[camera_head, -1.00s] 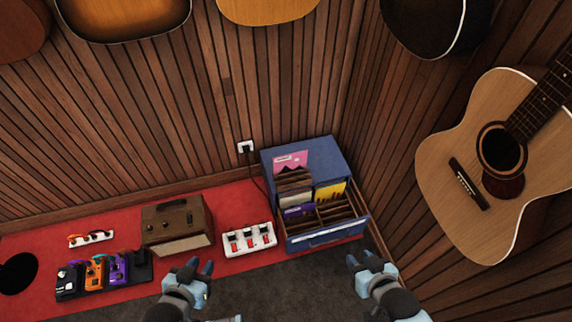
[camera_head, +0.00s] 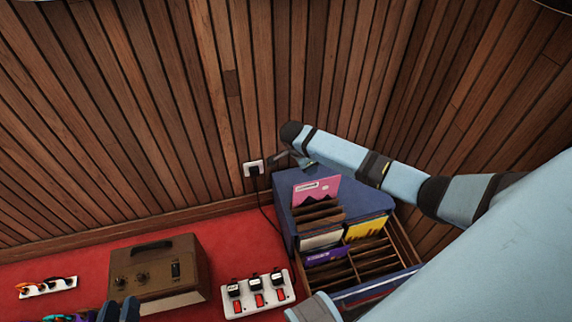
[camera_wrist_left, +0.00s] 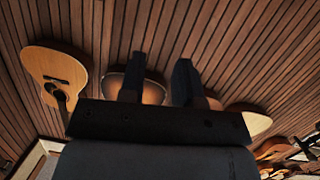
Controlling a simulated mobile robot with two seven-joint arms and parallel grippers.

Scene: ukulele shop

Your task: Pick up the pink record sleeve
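The pink record sleeve (camera_head: 316,190) stands upright at the back left of the blue record crate (camera_head: 285,207), its upper part showing above the brown dividers. My right arm reaches across from the right, above and behind the crate. Its small dark gripper (camera_head: 281,158) is left of and above the pink sleeve, near the wall outlet, apart from the sleeve; its opening is unclear. My left gripper (camera_head: 121,310) shows only as dark fingertips at the bottom left, far from the sleeve. In the left wrist view its two fingers (camera_wrist_left: 158,82) are apart with nothing between them.
Yellow (camera_head: 366,229) and purple (camera_head: 326,256) sleeves stand in the crate. A white switch box (camera_head: 259,292) and a brown amplifier (camera_head: 157,272) stand on the red mat (camera_head: 230,245). A black cable runs from the outlet (camera_head: 253,168). Slatted walls close the corner behind.

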